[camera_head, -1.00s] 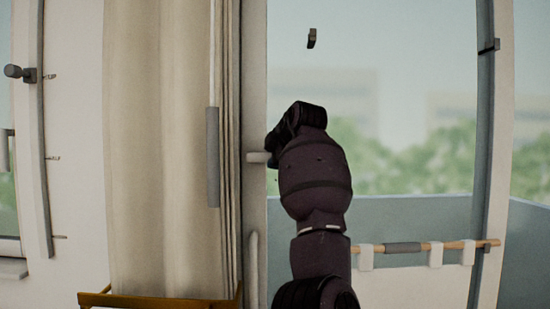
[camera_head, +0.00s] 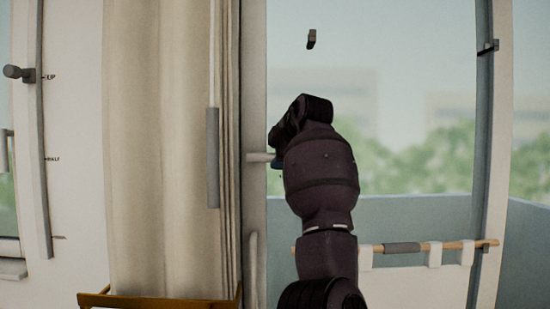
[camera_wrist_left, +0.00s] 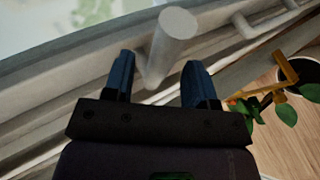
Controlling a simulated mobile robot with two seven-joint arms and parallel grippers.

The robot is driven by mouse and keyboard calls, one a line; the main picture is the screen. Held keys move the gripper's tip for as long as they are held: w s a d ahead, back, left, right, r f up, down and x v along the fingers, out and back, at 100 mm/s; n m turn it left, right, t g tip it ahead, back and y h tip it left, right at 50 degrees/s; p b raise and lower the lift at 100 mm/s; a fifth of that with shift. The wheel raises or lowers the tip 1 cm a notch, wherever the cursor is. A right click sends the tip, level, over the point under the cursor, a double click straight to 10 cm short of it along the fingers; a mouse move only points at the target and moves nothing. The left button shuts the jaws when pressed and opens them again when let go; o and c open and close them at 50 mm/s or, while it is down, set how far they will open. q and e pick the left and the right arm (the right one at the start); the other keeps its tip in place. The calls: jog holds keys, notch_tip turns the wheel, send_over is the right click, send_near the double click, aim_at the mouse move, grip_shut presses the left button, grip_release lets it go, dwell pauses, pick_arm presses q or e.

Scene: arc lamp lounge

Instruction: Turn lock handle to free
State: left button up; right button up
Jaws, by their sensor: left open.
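The grey lock handle (camera_head: 259,157) sticks out level from the pale door frame, just left of my arm in the head view. Its right end is by my left gripper (camera_head: 275,155), which is partly hidden behind my own wrist. In the left wrist view the handle (camera_wrist_left: 172,40) is a round grey bar. It shows between and just past the blue fingertips of my left gripper (camera_wrist_left: 157,65). The fingers are apart, with visible gaps to the bar; its depth relative to the tips is hard to judge. My right gripper is in neither view.
A beige curtain (camera_head: 160,150) hangs left of the door frame, with a grey pull rod (camera_head: 213,155) beside it. A pale vertical bar (camera_head: 254,270) stands below the handle. A plant (camera_wrist_left: 285,110) and wooden floor show in the wrist view.

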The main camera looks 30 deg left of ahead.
pick_arm(q)
jog(key=v, duration=0.8)
jog(key=shift+d+p, duration=0.2)
jog(key=shift+p, duration=0.15)
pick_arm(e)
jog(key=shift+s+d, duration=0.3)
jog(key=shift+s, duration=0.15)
pick_arm(q)
jog(key=shift+s+r, duration=0.1)
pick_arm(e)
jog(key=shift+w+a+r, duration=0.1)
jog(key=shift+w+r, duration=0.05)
